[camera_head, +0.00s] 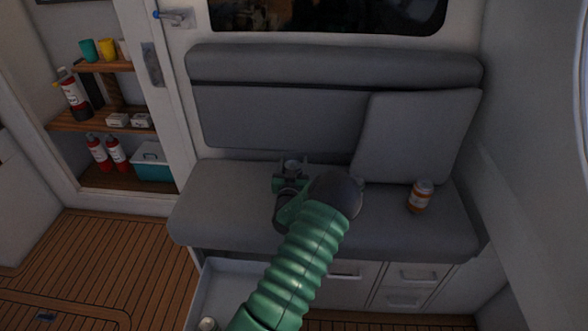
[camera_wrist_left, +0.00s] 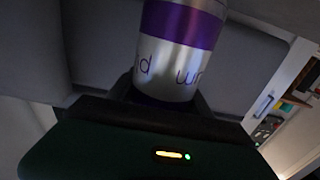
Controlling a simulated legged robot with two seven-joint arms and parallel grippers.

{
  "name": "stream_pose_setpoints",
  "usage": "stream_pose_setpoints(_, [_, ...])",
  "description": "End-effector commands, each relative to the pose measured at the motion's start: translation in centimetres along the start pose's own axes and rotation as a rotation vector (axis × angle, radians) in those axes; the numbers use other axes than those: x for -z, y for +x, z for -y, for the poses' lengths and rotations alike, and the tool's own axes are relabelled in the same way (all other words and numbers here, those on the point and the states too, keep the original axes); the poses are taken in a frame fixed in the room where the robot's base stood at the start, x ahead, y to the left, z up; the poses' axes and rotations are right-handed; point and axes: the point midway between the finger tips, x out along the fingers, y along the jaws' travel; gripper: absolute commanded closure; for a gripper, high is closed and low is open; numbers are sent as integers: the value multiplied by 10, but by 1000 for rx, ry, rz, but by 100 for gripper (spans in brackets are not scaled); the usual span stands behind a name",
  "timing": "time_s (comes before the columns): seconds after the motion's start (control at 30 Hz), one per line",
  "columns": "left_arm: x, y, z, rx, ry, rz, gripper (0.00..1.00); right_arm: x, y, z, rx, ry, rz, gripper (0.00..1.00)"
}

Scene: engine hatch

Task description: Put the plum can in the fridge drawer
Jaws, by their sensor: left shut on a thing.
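My left gripper (camera_head: 292,170) is above the grey seat and shut on a can (camera_wrist_left: 180,50). The can is silver with a purple band and dark lettering; in the left wrist view it stands up from between the jaws. In the head view the can is hard to make out at the gripper. An open white drawer (camera_head: 228,280) sticks out below the left part of the seat, partly hidden by my green left arm. A small can (camera_head: 207,323) shows in it at the bottom edge. My right gripper is not in view.
An orange and white can (camera_head: 420,196) stands on the right of the grey bench seat (camera_head: 215,205), by a loose cushion (camera_head: 418,135). Closed drawers (camera_head: 405,275) lie below. Shelves (camera_head: 88,121) with bottles and cups are at the left. The wooden floor (camera_head: 110,265) is clear.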

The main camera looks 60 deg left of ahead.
Motion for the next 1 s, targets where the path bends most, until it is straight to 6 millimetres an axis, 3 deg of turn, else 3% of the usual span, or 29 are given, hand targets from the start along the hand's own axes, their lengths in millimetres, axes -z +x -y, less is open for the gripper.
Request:
stream_pose_setpoints(0.2, [-4,23,2,0,1,-1,100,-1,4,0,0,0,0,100])
stream_pose_setpoints(0.43, [-38,23,2,0,2,1,100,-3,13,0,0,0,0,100])
stream_pose_setpoints(0.67, [-38,23,2,0,0,-1,100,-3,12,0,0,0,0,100])
stream_pose_setpoints(0.7, [-38,23,2,1,0,2,36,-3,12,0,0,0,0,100])
stream_pose_setpoints(0.83, [-38,23,2,0,0,2,19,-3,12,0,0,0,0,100])
stream_pose_setpoints(1.0, [-38,23,2,0,0,1,19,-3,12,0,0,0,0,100])
